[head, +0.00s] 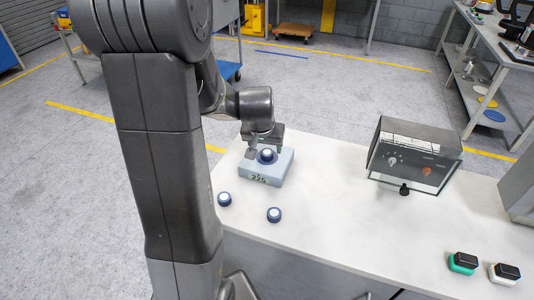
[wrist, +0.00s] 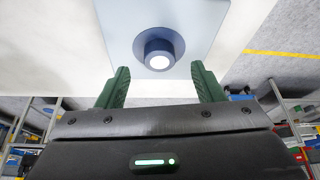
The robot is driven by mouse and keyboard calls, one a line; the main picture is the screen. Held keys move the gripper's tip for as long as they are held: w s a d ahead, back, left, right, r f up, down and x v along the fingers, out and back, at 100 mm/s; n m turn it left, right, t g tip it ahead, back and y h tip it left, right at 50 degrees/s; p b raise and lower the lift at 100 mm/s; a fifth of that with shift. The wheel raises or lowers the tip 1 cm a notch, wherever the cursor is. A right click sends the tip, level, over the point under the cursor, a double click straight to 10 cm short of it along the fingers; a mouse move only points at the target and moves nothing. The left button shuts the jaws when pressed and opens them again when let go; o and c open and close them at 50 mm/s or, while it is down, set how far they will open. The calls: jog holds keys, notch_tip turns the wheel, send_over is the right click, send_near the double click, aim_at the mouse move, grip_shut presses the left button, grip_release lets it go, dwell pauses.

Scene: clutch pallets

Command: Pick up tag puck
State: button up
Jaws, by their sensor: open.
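A dark blue puck with a white round top (head: 267,155) sits on a light blue-grey block (head: 258,178) with dark markings on its front. Two similar pucks lie on the white table, one at the left edge (head: 225,199) and one nearer the middle (head: 274,214). I cannot tell from looks which is the tag puck. My gripper (head: 264,149) is at the block's puck, partly hiding it. In the wrist view my green fingers (wrist: 161,82) are open and empty; the block's puck (wrist: 159,48) lies just beyond the gap between their tips, on the block (wrist: 205,20).
A glass-fronted grey box with knobs (head: 414,155) stands on the table (head: 330,215) to the right. A green button unit (head: 462,263) and a white one (head: 504,273) are at the front right. The table between block and box is clear.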

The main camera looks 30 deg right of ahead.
aim_at(267, 152)
jog(key=shift+x, duration=1.75)
jog(key=c, duration=1.1)
jog(key=shift+r, duration=0.15)
